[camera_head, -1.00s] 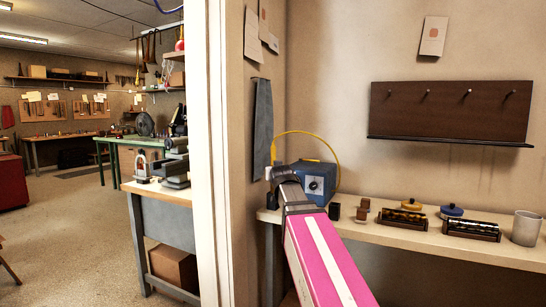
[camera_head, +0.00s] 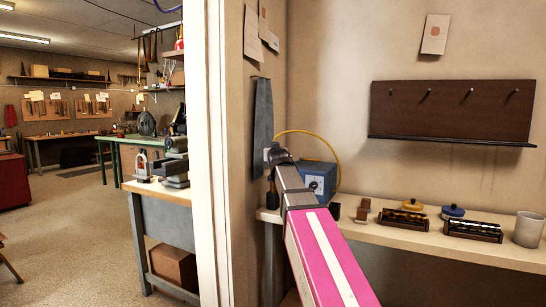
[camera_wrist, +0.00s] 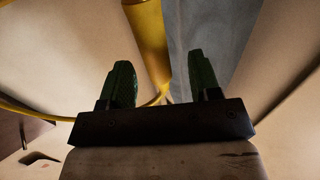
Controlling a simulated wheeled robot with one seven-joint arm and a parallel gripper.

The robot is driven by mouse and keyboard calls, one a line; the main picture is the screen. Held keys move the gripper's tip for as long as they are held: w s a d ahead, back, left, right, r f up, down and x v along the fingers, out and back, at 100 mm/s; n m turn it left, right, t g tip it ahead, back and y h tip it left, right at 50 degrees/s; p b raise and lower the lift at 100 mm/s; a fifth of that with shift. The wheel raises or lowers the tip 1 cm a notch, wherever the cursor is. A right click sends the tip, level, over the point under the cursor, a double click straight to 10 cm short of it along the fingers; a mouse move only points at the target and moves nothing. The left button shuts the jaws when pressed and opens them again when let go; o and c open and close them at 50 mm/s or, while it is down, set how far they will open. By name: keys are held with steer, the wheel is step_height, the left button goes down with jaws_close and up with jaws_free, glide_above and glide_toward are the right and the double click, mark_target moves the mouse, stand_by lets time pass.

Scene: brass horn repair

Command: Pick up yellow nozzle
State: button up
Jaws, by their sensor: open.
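The yellow nozzle (camera_wrist: 148,42) shows in the wrist view as a smooth yellow tapered body at the top centre. It lies beyond the fingertips, between their lines and nearer the left finger. My gripper (camera_wrist: 162,74) is open, with two dark green fingers apart and nothing between the tips. In the head view, the end of my arm is in front of the wall corner, left of the blue box (camera_head: 318,180). I cannot make out the fingers or the nozzle there.
A thin yellow hose (camera_head: 318,136) arches from behind the blue box towards my arm's end. A grey cloth (camera_head: 262,115) hangs on the wall close by. The shelf (camera_head: 390,233) holds small blocks, two dark racks, round lidded pots and a white mug (camera_head: 528,229).

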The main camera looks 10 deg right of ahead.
steer(key=w, duration=0.4)
steer(key=shift+d, duration=0.15)
steer(key=c, duration=1)
steer(key=shift+r, duration=0.1)
